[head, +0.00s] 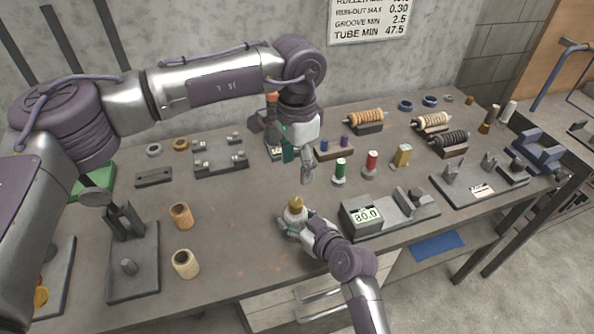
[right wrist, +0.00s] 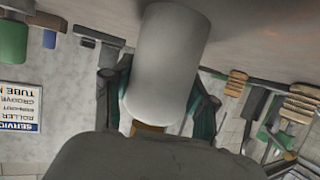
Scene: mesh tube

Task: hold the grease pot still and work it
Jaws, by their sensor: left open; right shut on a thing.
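The grease pot (head: 295,213) is a pale pot with a brass-coloured top, near the front middle of the bench in the head view. My right gripper (head: 292,222) is shut around its body. In the right wrist view the pot (right wrist: 170,60) is a large pale cylinder between the two fingers, with a bit of brass at its lower end. My left gripper (head: 306,172) is open and empty, pointing down above and behind the pot, apart from it. Whether the pot touches the bench is hard to tell.
A display block reading 80.0 (head: 362,216) stands right of the pot. Green (head: 340,170) and red (head: 371,163) spools stand behind it. Two tan bobbins (head: 185,264) and a forked stand (head: 132,270) are at left. Bare bench (head: 240,235) lies left of the pot.

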